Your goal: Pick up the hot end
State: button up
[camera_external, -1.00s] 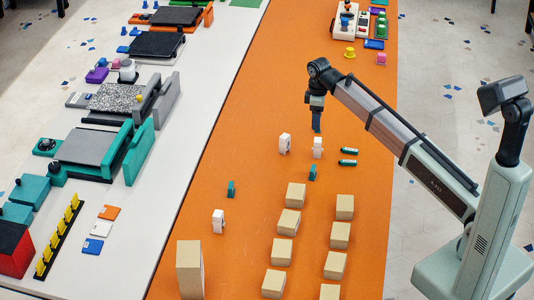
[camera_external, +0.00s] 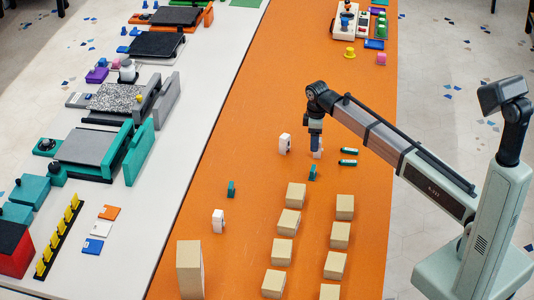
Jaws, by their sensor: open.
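My gripper (camera_external: 315,148) points straight down over the orange table, low at a small white upright part (camera_external: 319,155). It covers most of that part, and I cannot tell whether the fingers touch it. The jaws are open. Two similar white parts stand at the left (camera_external: 284,143) and lower left (camera_external: 218,221). Small teal upright pieces stand just below the gripper (camera_external: 312,172) and further left (camera_external: 231,189). I cannot tell for sure which of these small parts is the hot end.
Two teal cylinders (camera_external: 348,151) lie right of the gripper. Several tan blocks (camera_external: 289,222) stand in rows nearer the front, with a taller box (camera_external: 189,269) at left. Printers (camera_external: 92,147) line the white table.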

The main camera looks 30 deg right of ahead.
jog(key=shift+s+d+f, duration=0.1)
jog(key=shift+d+f, duration=0.05)
jog(key=shift+f, duration=0.6)
jog(key=shift+s+d+f, duration=0.1)
jog(key=shift+d+f, duration=0.05)
jog(key=shift+f, duration=0.65)
jog(key=shift+s+d+f, duration=0.1)
jog(key=shift+d+f, duration=0.05)
jog(key=shift+f, duration=0.6)
jog(key=shift+c, duration=0.3)
jog(key=c, duration=1)
jog(key=shift+r, duration=0.15)
